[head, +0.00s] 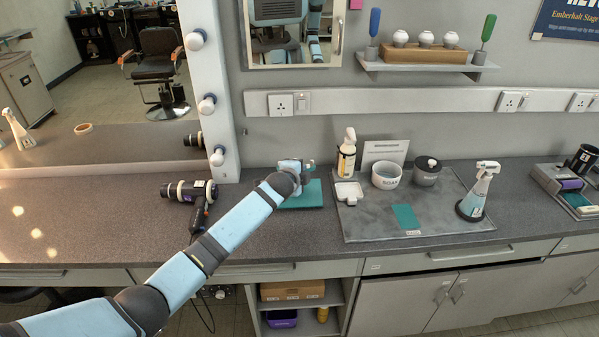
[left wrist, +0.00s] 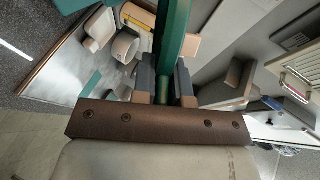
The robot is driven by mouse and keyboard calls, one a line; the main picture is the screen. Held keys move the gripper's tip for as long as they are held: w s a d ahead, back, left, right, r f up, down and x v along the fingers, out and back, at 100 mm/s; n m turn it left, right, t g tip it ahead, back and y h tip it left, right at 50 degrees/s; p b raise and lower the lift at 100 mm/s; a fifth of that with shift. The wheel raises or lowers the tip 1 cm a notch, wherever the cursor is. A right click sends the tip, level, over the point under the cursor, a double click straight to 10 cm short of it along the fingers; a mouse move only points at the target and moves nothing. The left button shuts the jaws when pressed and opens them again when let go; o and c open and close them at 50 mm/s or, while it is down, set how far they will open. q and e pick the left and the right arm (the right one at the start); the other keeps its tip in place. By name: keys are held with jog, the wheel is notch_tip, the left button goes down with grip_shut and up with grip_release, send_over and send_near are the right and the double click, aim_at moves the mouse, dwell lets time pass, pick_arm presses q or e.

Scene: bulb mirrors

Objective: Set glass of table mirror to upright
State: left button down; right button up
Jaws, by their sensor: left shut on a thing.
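The table mirror (head: 303,197) shows in the head view as a flat teal part on the counter, just beyond the end of my left arm. My arm and gripper hide much of it, so the tilt of its glass cannot be read there. My left gripper (head: 297,168) is at the mirror. In the left wrist view my left gripper (left wrist: 166,78) is shut on the table mirror, whose green edge (left wrist: 173,40) stands edge-on between the two fingers. The glass face is not seen. My right gripper is in neither view.
A black hair dryer (head: 202,205) lies left of my arm. On the right, a grey mat (head: 355,225) bears a spray bottle (head: 347,155), a white bowl (head: 386,175), a lidded pot (head: 426,170) and a teal cloth (head: 405,217). A big wall mirror (head: 222,90) stands behind at left.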

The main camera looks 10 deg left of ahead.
pick_arm(q)
jog(key=c, duration=1.2)
grip_release()
jog(key=shift+s, duration=0.3)
jog(key=b+v, duration=0.1)
jog(key=v, duration=1.2)
jog(key=shift+s+a+r, duration=0.15)
